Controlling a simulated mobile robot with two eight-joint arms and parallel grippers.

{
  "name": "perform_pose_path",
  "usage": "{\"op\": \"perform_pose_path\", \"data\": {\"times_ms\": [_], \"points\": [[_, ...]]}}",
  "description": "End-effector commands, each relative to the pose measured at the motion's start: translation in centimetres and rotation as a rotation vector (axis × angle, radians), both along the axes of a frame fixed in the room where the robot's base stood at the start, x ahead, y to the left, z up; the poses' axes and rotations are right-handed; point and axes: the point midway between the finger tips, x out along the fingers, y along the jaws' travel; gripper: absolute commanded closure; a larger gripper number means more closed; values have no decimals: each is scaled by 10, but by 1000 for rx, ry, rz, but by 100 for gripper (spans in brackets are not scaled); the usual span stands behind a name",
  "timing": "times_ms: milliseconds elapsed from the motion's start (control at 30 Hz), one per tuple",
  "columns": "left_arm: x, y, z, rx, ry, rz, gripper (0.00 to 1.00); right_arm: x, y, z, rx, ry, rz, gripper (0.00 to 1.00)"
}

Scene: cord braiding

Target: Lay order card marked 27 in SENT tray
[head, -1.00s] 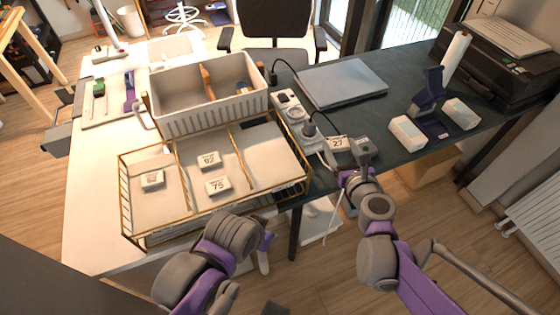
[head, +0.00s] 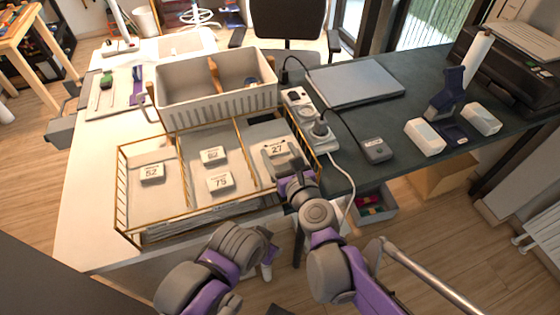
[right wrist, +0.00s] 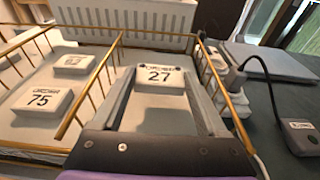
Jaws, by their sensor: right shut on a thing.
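The order card marked 27 (head: 277,149) is a small white block with dark digits. It also shows in the right wrist view (right wrist: 160,78). My right gripper (head: 281,160) is shut on it, with a finger on each side. The card is over the right compartment of the gold wire tray (head: 118,190); I cannot tell whether it touches the floor. No SENT label is readable. That compartment shows no other card. My left gripper (head: 268,248) is low in the head view, in front of the tray, and its jaws are not clear.
The middle compartment holds card 75 (head: 220,181) and another card (head: 212,155); the left holds card 52 (head: 151,173). A ribbed grey bin (head: 220,107) stands behind. A power strip (head: 322,133) with a cable and a small grey device (head: 375,149) lie right of the tray.

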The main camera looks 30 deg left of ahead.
Motion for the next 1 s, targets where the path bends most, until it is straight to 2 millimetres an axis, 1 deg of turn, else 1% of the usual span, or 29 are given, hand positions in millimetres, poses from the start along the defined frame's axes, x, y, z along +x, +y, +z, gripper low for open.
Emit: {"op": "perform_pose_path", "data": {"times_ms": [100, 200, 467, 833, 933, 967, 1000], "points": [[0, 0, -6, 0, 2, 0, 50, 1, 0, -20, 0, 1, -1, 84], [0, 0, -9, 0, 3, 0, 50, 1, 0, -30, -1, 0, -1, 84], [0, 0, -9, 0, 3, 0, 50, 0, 0, -30, 0, 0, -1, 84], [0, 0, -19, 0, 7, 0, 50, -1, -1, -44, -1, 1, 1, 84], [0, 0, -20, 0, 7, 0, 50, -1, -1, -45, -2, 1, 2, 84], [0, 0, -20, 0, 7, 0, 50, -1, -1, -45, -2, 1, 3, 23], [0, 0, -20, 0, 7, 0, 50, -1, -1, -45, -2, 1, 3, 15]]}}
